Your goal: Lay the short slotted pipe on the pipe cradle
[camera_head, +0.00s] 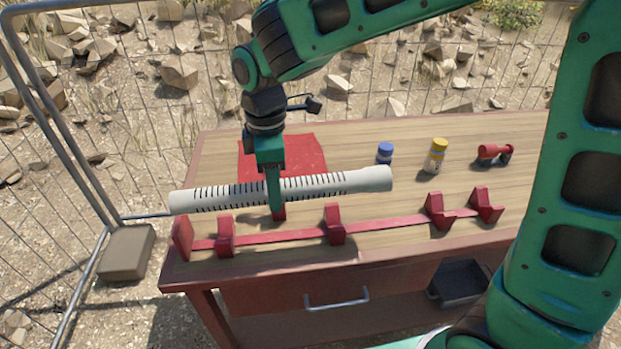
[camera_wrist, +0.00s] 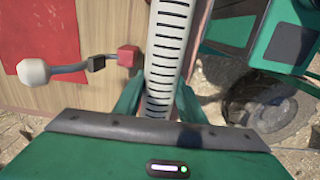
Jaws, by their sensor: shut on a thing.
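The short slotted pipe (camera_head: 330,184) is white with dark slots and lies level across my gripper in the head view. My gripper (camera_head: 273,195) is shut on it left of its middle. The pipe also shows in the wrist view (camera_wrist: 166,45), running up between the fingers. The pipe cradle (camera_head: 285,235) is a red rail with several red V-shaped supports along the table's front. The pipe appears above and behind the cradle's left part, apart from it. The pipe's underside at the grip is hidden by the fingers.
A red mat (camera_head: 310,152) lies behind the pipe. A blue-capped jar (camera_head: 385,153), a yellow-capped bottle (camera_head: 435,157) and a red tool (camera_head: 494,152) stand at the back right of the wooden table (camera_head: 225,150). A wire fence surrounds the back and left.

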